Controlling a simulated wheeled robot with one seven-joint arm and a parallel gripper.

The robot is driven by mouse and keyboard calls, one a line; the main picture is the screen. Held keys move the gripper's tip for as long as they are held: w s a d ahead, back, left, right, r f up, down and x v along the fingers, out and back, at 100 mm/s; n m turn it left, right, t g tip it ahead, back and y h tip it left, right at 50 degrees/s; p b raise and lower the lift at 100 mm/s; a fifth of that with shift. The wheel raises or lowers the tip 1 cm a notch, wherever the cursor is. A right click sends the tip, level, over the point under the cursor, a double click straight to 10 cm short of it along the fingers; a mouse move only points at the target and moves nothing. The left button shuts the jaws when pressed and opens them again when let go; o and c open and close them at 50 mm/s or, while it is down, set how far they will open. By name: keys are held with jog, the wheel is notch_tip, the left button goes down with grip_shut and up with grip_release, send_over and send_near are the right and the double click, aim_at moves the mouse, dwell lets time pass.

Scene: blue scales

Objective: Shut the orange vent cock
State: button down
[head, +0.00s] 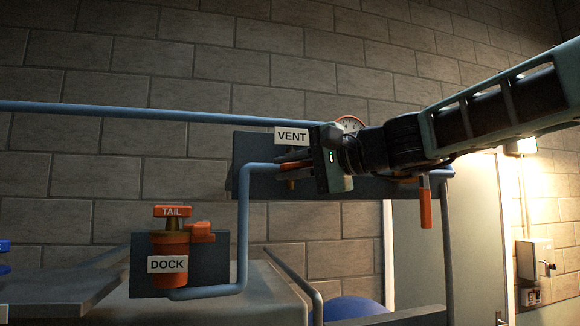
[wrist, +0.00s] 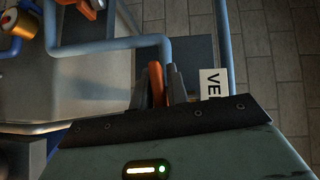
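The orange vent cock (head: 291,184) is below the white VENT label (head: 291,136), mostly hidden behind my gripper in the head view. In the wrist view its orange handle (wrist: 156,84) stands between the two grey fingers. My gripper (head: 288,160) reaches in from the right at the cock, and it also shows in the wrist view (wrist: 160,88). The fingers lie close along both sides of the handle and look shut on it. The VENT label (wrist: 212,84) is just right of the fingers in the wrist view.
A blue pipe (head: 243,215) runs down from the vent to the DOCK unit (head: 168,264) with its orange TAIL handle (head: 172,211). Another orange handle (head: 426,204) hangs right of my gripper. A round gauge (head: 350,124) is behind my wrist.

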jog(key=shift+f+b, duration=0.15)
jog(key=shift+b, duration=0.2)
jog(key=shift+f+y+b, duration=0.2)
jog(key=shift+y+b, duration=0.1)
jog(key=shift+b, duration=0.95)
jog(key=shift+m+b, duration=0.4)
jog(key=shift+b, duration=0.8)
jog(key=shift+r+t+y+b, duration=0.15)
jog(key=shift+t+y+b, duration=0.15)
jog(key=shift+b, duration=0.05)
jog(key=shift+r+m, duration=0.2)
jog(key=shift+m, duration=0.1)
jog(key=c, duration=1.5)
grip_release()
jog(key=shift+r, duration=0.1)
